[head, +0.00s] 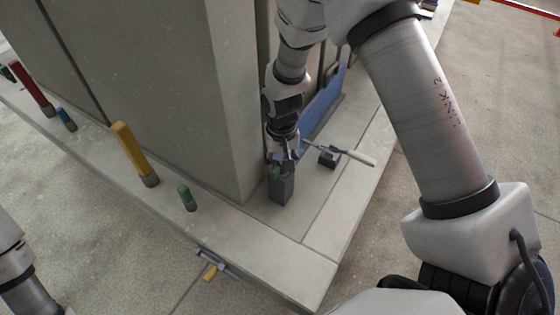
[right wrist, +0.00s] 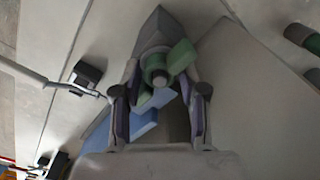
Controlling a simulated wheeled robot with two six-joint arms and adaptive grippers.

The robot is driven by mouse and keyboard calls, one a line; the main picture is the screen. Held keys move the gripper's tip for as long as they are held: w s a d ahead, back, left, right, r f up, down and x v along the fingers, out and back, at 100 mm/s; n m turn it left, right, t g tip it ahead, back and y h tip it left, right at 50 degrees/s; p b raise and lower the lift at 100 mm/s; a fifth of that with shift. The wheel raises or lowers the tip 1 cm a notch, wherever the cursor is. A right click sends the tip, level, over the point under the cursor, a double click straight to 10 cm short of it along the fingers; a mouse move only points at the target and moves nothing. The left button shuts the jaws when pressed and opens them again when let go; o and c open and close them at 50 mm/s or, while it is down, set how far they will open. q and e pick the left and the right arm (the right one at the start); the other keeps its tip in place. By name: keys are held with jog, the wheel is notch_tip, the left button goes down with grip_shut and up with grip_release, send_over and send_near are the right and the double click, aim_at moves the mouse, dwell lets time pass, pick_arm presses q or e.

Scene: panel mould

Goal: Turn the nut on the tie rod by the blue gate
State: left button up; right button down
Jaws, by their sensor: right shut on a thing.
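The tie rod's green winged nut (right wrist: 181,57) sits on a round end over a dark grey block, seen in the right wrist view. In the head view the grey block (head: 281,190) stands on the ledge by the wall corner; the nut there is mostly hidden by the gripper. My right gripper (head: 284,163) points down at the block's top. In the right wrist view its two fingers (right wrist: 160,98) lie on both sides of the nut, shut on it. The blue gate (head: 322,108) stands behind, partly hidden by my arm. My left gripper is out of view.
A light-handled lever (head: 352,156) on a dark block (head: 329,157) stands right of the gripper. A yellow-handled tool (head: 211,270) is by the front edge.

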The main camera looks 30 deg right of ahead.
jog(key=shift+s+f+m, duration=0.1)
jog(key=shift+s+m, duration=0.1)
jog(key=shift+m, duration=0.1)
jog(key=shift+r+m+p, duration=0.25)
jog(key=shift+m+p, duration=0.15)
jog(key=shift+m, duration=0.4)
jog(key=shift+a+m, duration=0.1)
jog(key=shift+m, duration=0.6)
jog(key=shift+w+f, duration=0.1)
jog(key=shift+w, duration=0.05)
jog(key=shift+r+m+p, duration=0.2)
jog(key=shift+m+p, duration=0.45)
jog(key=shift+m, duration=0.45)
jog(key=shift+w+f+m, duration=0.1)
jog(key=shift+m, duration=0.6)
jog(key=shift+f, duration=0.1)
jog(key=shift+m+p, duration=0.5)
jog(key=shift+m, duration=0.7)
jog(key=shift+d+m, duration=0.25)
jog(key=shift+m, duration=0.45)
jog(key=c, duration=0.7)
grip_release()
jog(key=shift+a, duration=0.1)
